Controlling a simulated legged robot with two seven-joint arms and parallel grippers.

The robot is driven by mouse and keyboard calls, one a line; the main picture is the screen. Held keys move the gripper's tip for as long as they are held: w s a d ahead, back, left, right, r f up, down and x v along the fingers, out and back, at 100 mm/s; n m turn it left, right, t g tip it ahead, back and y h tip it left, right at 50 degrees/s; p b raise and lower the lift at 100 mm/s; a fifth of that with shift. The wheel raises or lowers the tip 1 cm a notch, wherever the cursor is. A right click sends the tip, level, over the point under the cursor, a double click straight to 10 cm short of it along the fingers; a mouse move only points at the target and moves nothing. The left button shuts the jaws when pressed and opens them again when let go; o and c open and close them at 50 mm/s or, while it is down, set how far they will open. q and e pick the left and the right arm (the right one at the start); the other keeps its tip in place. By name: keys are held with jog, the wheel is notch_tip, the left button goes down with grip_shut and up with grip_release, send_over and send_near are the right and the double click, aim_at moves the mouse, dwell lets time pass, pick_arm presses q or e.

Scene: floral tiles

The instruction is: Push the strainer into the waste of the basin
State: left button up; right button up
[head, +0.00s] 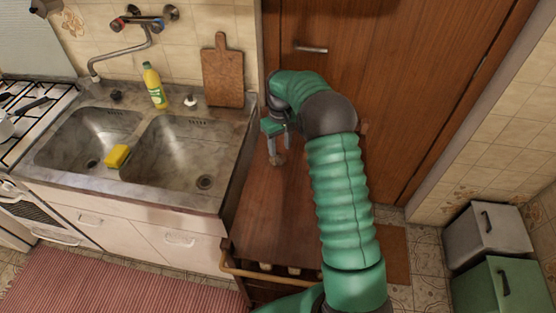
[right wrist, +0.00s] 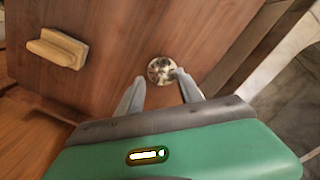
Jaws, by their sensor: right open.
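The strainer (right wrist: 161,70) is a small round metal disc lying on the brown wooden top of a trolley right of the sink. It shows small in the head view (head: 278,160). My right gripper (right wrist: 160,80) is over it, fingers open and pointing down, with the strainer between or just beyond the fingertips; I cannot tell if they touch it. The right gripper also shows in the head view (head: 279,151). The sink has a right basin (head: 170,150) with a dark round waste (head: 205,182) and a left basin (head: 80,130) with its own waste (head: 93,162). My left gripper is not in view.
A yellow sponge (head: 118,156) lies on the divider between the basins. A yellow bottle (head: 154,88), a cutting board (head: 222,75) and a tap (head: 120,52) stand behind. A wooden block (right wrist: 57,48) sits on the trolley top (head: 262,205). The stove is at left.

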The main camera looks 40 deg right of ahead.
aim_at(278, 154)
jog(key=f, duration=0.2)
jog(key=w+f, duration=0.1)
jog(key=f, duration=0.2)
jog(key=shift+a+r, duration=0.1)
jog(key=shift+c, duration=1)
grip_shut()
